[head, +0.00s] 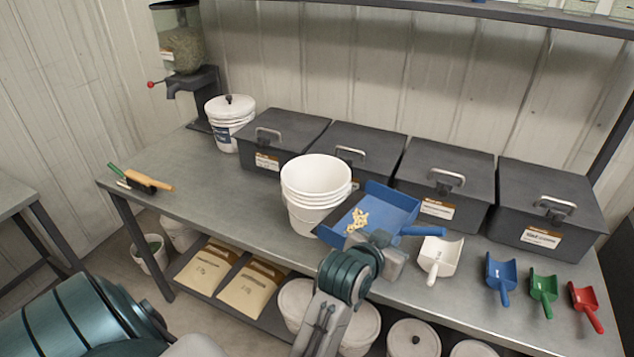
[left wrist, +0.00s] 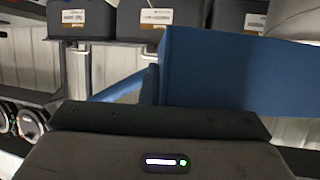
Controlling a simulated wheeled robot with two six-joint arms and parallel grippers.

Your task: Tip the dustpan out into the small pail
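The blue dustpan (head: 398,205) is held up over the front of the bench, tilted, with a small heap of yellow seeds (head: 357,222) on it. Its handle (head: 425,231) points right. My left gripper (head: 380,243) is at the pan's near side by the handle's base and appears shut on it, though the fingertips are hidden. The dustpan (left wrist: 235,75) fills much of the left wrist view, which is upside down. An open white pail (head: 312,212) with ridges below its rim stands left of the pan, partly covered by it. The right gripper is out of view.
Dark lidded bins (head: 447,178) line the back. Scoops, white (head: 441,255), blue, green and red, lie along the front right. A lidded pail (head: 229,115) and a brush (head: 145,180) are at left. Sacks (head: 205,262) and pails sit below.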

